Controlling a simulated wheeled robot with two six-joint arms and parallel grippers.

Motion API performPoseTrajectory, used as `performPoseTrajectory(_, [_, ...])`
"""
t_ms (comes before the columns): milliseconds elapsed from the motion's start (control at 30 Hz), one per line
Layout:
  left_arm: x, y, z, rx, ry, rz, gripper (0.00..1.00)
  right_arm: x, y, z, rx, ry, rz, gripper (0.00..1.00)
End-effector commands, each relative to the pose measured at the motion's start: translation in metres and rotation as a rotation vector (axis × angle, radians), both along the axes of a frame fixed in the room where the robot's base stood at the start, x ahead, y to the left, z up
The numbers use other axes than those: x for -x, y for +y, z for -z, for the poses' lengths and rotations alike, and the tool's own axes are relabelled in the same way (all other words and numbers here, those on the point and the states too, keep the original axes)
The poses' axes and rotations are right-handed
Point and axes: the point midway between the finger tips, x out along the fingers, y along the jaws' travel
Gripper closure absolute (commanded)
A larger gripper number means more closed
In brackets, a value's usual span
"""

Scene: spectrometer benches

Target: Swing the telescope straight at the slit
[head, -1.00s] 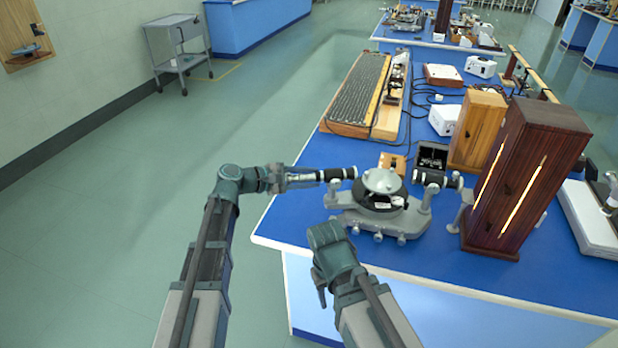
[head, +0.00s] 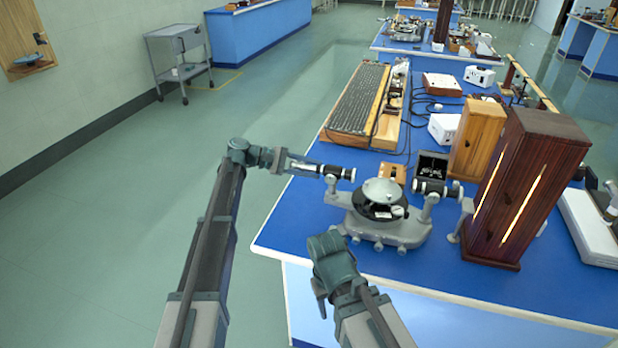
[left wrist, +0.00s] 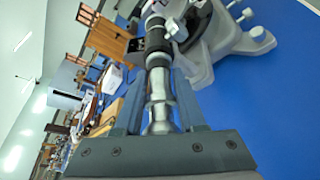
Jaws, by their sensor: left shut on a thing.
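The spectrometer (head: 385,218) stands near the front left of the blue bench, with a grey base and a round central table (head: 381,190). Its telescope (head: 334,171) is a black and silver tube on the left side. My left gripper (head: 296,166) is shut on the tube's silver eyepiece end; in the left wrist view the telescope (left wrist: 158,60) runs away between the fingers (left wrist: 155,105). The collimator (head: 436,188), a black tube, is on the right, facing the wooden lamp housing (head: 525,185) with its bright slit. My right gripper (head: 328,250) is low in front of the bench; its fingers are not clear.
A smaller wooden box (head: 477,138), a black open case (head: 431,166) and a small wooden block (head: 392,172) stand behind the spectrometer. A long ribbed board (head: 357,98) lies further back.

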Motion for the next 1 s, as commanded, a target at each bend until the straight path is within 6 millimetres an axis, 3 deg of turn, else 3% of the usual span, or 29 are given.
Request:
performPoseTrajectory(33, [-0.008,-0.001,0.000,-0.001,0.000,0.014,1.00,0.000,0.000,0.000,0.000,0.000,0.000,0.50])
performPoseTrajectory(400, [-0.007,-0.002,0.000,-0.001,-0.001,0.033,1.00,0.000,0.000,0.000,0.000,0.000,0.000,0.50])
performPoseTrajectory(433, [-0.007,-0.002,0.000,-0.001,-0.001,0.033,0.59,0.000,0.000,0.000,0.000,0.000,0.000,0.50])
performPoseTrajectory(533, [-0.007,-0.002,0.000,-0.001,-0.001,0.033,0.41,0.000,0.000,0.000,0.000,0.000,0.000,0.50])
performPoseTrajectory(867, [-0.007,0.000,-0.001,0.000,0.000,0.032,0.39,0.000,0.000,-0.001,0.000,0.000,0.000,0.50])
performPoseTrajectory(1000, [-0.008,0.013,-0.006,0.000,-0.001,0.030,0.39,0.000,0.000,-0.006,0.000,0.000,0.000,0.50])
